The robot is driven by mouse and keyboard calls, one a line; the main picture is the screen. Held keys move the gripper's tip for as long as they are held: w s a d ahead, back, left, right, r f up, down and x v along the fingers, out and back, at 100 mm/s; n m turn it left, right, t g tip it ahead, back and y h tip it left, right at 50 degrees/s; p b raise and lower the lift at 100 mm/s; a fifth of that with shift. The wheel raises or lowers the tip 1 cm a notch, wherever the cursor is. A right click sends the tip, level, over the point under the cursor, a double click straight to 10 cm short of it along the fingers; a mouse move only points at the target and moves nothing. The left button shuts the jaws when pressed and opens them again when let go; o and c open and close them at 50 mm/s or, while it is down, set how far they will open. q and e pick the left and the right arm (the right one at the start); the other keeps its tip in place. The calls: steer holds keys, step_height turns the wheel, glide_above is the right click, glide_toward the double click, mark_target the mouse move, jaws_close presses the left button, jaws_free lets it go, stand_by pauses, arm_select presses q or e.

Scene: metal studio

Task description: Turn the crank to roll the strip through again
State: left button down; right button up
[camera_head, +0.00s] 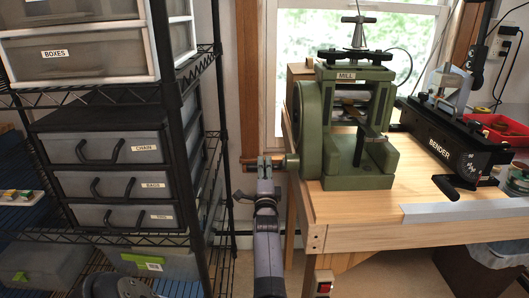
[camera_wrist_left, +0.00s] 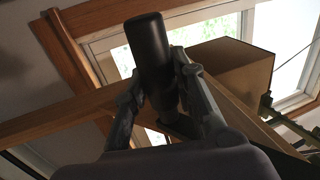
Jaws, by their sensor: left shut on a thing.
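The green rolling mill (camera_head: 357,170), labelled MILL, stands on the left end of the wooden bench. Its crank (camera_head: 291,161) sticks out from the mill's left side. My left gripper (camera_head: 265,162) is at the crank's outer end, left of the bench. In the left wrist view, the fingers of my left gripper (camera_wrist_left: 160,85) are shut on the black crank handle (camera_wrist_left: 148,45), one finger on each side. I cannot make out the strip clearly between the rollers. My right gripper is not in view.
A black bender (camera_head: 450,135) stands on the bench (camera_head: 345,206) right of the mill, near a red tray (camera_head: 505,130). A grey metal bar (camera_head: 465,210) lies along the bench's front edge. A wire shelf with drawers (camera_head: 115,165) stands close on the left, leaving a narrow gap around my left arm.

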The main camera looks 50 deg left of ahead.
arm_select(q)
steer(key=d+f, duration=0.1)
steer(key=s+f, duration=0.1)
steer(key=f, duration=0.1)
steer(key=shift+s+d, duration=0.15)
steer(key=shift+d, duration=0.2)
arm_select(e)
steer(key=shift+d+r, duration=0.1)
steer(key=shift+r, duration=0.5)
arm_select(q)
steer(key=shift+f, duration=0.1)
steer(key=c, duration=1.7)
jaws_free()
steer(key=o, duration=0.4)
steer(key=shift+r, duration=0.2)
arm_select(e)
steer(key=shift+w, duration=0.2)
arm_select(q)
steer(key=shift+a+r, duration=0.1)
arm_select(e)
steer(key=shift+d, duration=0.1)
